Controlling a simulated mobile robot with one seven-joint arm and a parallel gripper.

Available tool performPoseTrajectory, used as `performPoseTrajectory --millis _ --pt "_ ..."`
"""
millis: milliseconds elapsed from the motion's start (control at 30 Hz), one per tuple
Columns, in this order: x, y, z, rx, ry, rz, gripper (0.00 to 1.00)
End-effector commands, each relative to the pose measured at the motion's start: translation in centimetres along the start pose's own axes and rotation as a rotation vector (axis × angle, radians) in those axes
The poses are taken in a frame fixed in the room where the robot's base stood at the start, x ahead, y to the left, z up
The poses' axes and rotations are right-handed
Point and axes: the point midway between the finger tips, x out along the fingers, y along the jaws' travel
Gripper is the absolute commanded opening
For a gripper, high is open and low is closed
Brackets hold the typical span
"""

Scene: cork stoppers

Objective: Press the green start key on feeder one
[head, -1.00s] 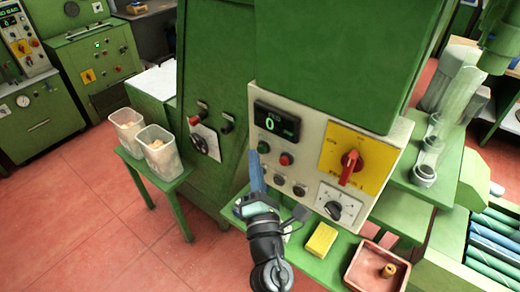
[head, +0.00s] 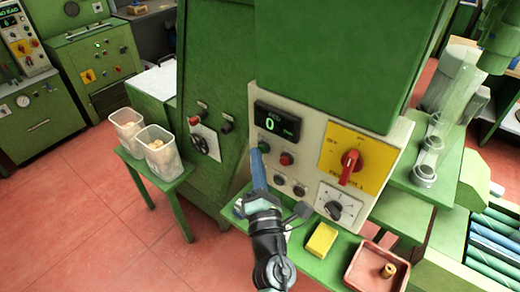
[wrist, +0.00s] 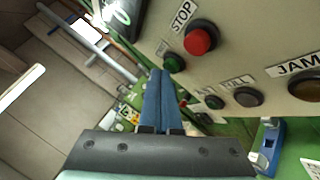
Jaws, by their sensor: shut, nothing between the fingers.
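The green start key (head: 264,147) is on the cream control panel (head: 312,130) of the feeder, under a display reading 0. It also shows in the wrist view (wrist: 174,63), beside the red stop button (wrist: 200,40). My gripper (head: 256,152) is shut and empty, its blue fingers together. In the head view the fingertips lie just left of and below the green key, partly close over its edge. In the wrist view the fingertips (wrist: 161,74) end just below-left of the key. I cannot tell whether they touch it.
A red rotary switch (head: 350,166) on a yellow plate and a black dial (head: 334,210) sit to the right on the panel. A green shelf below holds a yellow sponge (head: 321,240) and a red tray (head: 354,262) with a cork. Two bins (head: 160,155) stand at left.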

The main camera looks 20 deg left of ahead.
Motion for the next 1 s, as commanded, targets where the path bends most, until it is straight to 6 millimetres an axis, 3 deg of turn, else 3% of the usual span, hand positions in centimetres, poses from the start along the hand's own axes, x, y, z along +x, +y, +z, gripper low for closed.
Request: performPoseTrajectory --millis 467,1000 --pt "0.1 -0.1 0.2 0.000 -0.002 -0.001 0.00" --pt "-1.1 0.8 -0.7 0.000 -0.001 0.000 0.00"
